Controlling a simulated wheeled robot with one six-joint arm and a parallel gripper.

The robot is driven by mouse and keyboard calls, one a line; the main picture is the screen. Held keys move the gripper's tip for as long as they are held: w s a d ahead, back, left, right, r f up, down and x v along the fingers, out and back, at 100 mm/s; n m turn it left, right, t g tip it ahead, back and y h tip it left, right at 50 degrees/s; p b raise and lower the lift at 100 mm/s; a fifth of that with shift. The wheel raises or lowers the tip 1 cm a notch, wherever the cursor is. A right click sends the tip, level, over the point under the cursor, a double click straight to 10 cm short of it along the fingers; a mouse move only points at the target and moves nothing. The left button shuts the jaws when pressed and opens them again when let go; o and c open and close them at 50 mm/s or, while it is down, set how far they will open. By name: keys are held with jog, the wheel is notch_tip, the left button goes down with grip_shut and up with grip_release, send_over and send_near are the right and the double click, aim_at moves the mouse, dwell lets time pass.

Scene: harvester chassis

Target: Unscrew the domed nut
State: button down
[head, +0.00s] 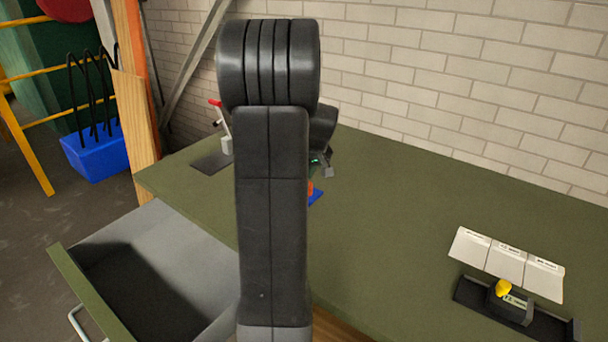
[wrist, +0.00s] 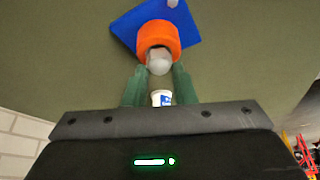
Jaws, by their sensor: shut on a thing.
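The domed nut (wrist: 159,64) is a pale grey, rounded piece in the wrist view, at the near side of an orange ring (wrist: 159,36). The ring sits on a blue plate (wrist: 124,27) on the green bench. My gripper (wrist: 159,73) has its two green fingers on either side of the nut, shut on it. A small white piece with a blue mark (wrist: 162,98) shows between the fingers, closer to the palm; I cannot tell what it is. In the head view my arm hides the nut and fingers; only bits of the orange ring (head: 311,187) and blue plate (head: 316,197) show.
A red-handled clamp (head: 222,127) stands on the bench at the back left. White labelled panels (head: 507,262) and a dark box with a yellow knob (head: 504,290) are at the right. An open drawer (head: 85,300) juts out at the lower left. The bench (head: 420,200) between is clear.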

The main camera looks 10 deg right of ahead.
jog(key=shift+n+g+y, duration=0.3)
jog(key=shift+n+y, duration=0.2)
jog(key=shift+n, duration=0.8)
jog(key=n+y, duration=0.1)
jog(key=n, duration=0.3)
jog(key=shift+g+b, duration=0.4)
jog(key=shift+n, duration=0.6)
jog(key=shift+g, duration=0.3)
jog(key=shift+n+g+y, duration=0.3)
jog(key=shift+n, duration=0.7)
jog(key=n+g, duration=0.1)
jog(key=n, duration=0.2)
jog(key=shift+y+p, duration=0.3)
jog(key=shift+p, duration=0.1)
jog(key=shift+n, duration=0.3)
